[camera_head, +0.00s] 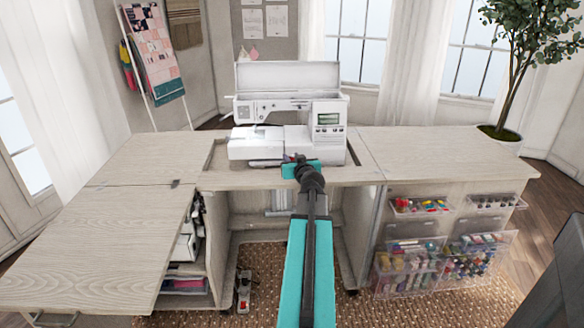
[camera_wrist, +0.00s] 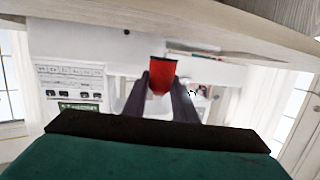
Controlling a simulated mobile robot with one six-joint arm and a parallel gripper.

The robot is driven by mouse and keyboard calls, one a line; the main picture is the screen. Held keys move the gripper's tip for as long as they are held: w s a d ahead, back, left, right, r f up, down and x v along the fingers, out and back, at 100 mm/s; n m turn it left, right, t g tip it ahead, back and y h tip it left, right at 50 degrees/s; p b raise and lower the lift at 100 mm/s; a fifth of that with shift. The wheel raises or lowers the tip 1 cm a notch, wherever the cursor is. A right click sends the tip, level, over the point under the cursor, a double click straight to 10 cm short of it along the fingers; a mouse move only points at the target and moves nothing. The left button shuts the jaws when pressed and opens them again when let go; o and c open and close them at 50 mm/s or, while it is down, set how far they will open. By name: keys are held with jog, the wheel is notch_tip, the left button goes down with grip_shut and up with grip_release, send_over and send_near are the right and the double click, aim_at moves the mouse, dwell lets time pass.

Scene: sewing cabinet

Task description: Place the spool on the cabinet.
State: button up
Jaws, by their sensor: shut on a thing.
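The spool (camera_wrist: 162,74) is red with a dark rim. In the wrist view my gripper (camera_wrist: 160,82) has its two dark fingers shut on it. In the head view my gripper (camera_head: 294,160) is just in front of the white sewing machine, near the front edge of the cabinet's middle section; the spool is mostly hidden there. The cabinet (camera_head: 420,158) has a pale wood top with wide leaves left and right. In the wrist view its pale edge (camera_wrist: 230,22) runs across the top. I cannot tell whether the spool touches the cabinet.
The sewing machine (camera_head: 265,145) fills the cabinet's recessed middle. The left leaf (camera_head: 100,240) and right top are bare. Clear bins with coloured supplies (camera_head: 445,262) hang on the open right front. A potted plant (camera_head: 500,130) stands at the right end.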

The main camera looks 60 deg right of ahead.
jog(key=shift+f, duration=1.7)
jog(key=shift+f+b, duration=0.1)
jog(key=shift+b, duration=0.25)
jog(key=o, duration=1)
jog(key=b+v, duration=0.3)
jog(key=v, duration=0.3)
jog(key=shift+a, duration=0.15)
jog(key=s+a+b, duration=0.1)
jog(key=b, duration=0.5)
jog(key=shift+r, duration=0.3)
jog(key=s+a+b, duration=0.1)
jog(key=b, duration=0.4)
jog(key=shift+s, duration=0.1)
